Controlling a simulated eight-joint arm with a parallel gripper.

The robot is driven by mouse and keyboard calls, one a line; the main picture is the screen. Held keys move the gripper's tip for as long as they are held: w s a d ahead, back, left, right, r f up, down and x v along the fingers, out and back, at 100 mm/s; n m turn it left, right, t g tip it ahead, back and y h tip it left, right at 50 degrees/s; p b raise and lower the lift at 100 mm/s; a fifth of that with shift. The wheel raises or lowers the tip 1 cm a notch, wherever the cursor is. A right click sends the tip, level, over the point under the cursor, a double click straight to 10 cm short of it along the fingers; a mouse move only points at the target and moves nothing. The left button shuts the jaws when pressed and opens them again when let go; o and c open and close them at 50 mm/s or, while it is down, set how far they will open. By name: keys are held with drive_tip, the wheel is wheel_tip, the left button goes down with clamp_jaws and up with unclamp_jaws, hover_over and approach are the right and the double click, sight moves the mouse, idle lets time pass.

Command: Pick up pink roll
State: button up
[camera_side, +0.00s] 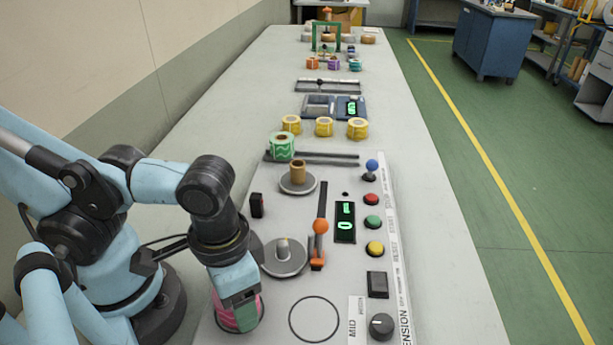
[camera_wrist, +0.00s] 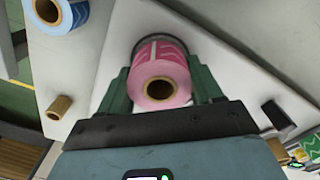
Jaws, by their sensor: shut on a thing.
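The pink roll (camera_side: 222,317) is at the near left of the grey machine panel in the side view, partly covered by my gripper (camera_side: 238,312). In the wrist view the pink roll (camera_wrist: 163,58) shows its brown core, facing the camera. My gripper (camera_wrist: 161,85) has its green fingers on either side of the roll and is shut on it. I cannot tell whether the roll's far end touches the panel.
A spindle disc (camera_side: 284,257) and an orange-knobbed lever (camera_side: 320,228) stand to the right of my gripper. Behind are a disc with a tan core (camera_side: 298,173), a green roll (camera_side: 282,146) and several yellow rolls (camera_side: 324,127). A blue roll (camera_wrist: 57,14) shows in the wrist view.

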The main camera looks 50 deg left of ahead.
wheel_tip(320, 180, up, 9)
drive_tip(key=shift+r, duration=0.15)
idle(0.4)
drive_tip(key=o, duration=0.5)
drive_tip(key=c, duration=0.3)
drive_tip(key=w+a+n, duration=0.1)
drive_tip(key=w, duration=0.2)
drive_tip(key=w+a+n, duration=0.1)
drive_tip(key=w, duration=0.2)
drive_tip(key=w+a+n, duration=0.1)
drive_tip(key=w+n, duration=0.1)
drive_tip(key=w, duration=0.2)
drive_tip(key=shift+w+a, duration=0.1)
drive_tip(key=shift+a, duration=0.1)
drive_tip(key=shift+w+a+f, duration=0.1)
drive_tip(key=shift+w+f, duration=0.1)
drive_tip(key=shift+f, duration=1.85)
